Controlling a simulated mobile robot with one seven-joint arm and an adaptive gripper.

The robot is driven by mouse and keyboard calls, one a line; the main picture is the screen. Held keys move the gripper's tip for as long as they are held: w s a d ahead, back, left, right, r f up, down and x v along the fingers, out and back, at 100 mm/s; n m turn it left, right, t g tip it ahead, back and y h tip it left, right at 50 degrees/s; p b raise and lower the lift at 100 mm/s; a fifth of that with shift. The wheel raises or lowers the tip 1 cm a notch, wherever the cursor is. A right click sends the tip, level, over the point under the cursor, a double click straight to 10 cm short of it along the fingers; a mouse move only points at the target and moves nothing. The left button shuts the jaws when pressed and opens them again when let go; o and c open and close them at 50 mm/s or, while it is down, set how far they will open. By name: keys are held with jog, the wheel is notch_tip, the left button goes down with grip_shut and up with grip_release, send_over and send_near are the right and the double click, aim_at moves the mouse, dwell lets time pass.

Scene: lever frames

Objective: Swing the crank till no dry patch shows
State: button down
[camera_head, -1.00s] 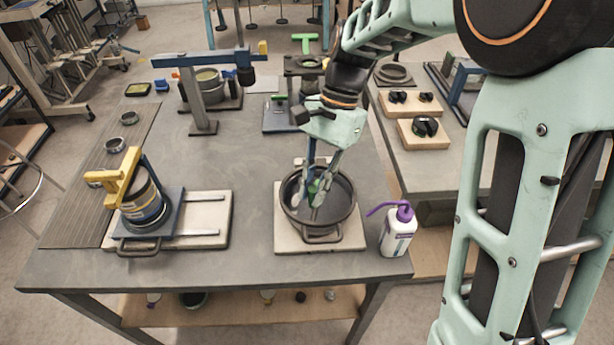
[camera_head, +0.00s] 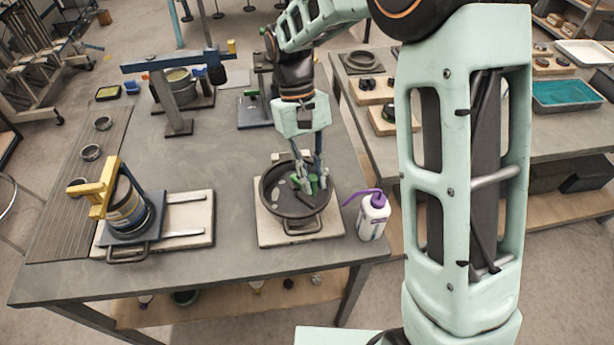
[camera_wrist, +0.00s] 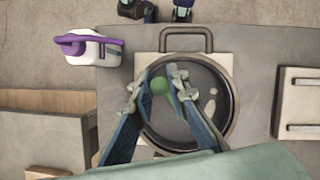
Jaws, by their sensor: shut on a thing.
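A round dark pan (camera_head: 264,203) sits on a pale square board at the front of the table. It also shows in the wrist view (camera_wrist: 236,112). My gripper (camera_head: 311,180) reaches down into the pan, right of its middle. Its fingers are closed around the green crank knob (camera_wrist: 160,86), which shows between the fingertips in the wrist view. A few pale patches (camera_wrist: 210,108) show on the dark pan floor, and one pale spot shows in the head view (camera_head: 279,183). The fingers and knob hide part of the crank arm and floor.
A white bottle with a purple spout (camera_head: 374,215) stands close to the pan's right. A yellow-clamped can (camera_head: 122,205) stands on a board to the left. A post with a blue arm (camera_head: 176,95) stands behind. Table between is clear.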

jog(key=w+n, duration=0.1)
jog(key=n, duration=0.1)
jog(key=w+d+n+t+h, duration=0.1)
jog(key=n, duration=0.1)
jog(key=shift+n+p, duration=0.3)
jog(key=shift+p, duration=0.05)
jog(key=shift+w+n+t+h, duration=0.2)
jog(key=shift+w+n+t, duration=0.15)
jog(key=shift+n, duration=0.35)
jog(key=shift+w+n+t+h, duration=0.2)
jog(key=shift+w+n+t, duration=0.1)
jog(key=shift+n, duration=0.4)
jog(key=c, duration=1.9)
grip_release()
jog(key=v, duration=1.2)
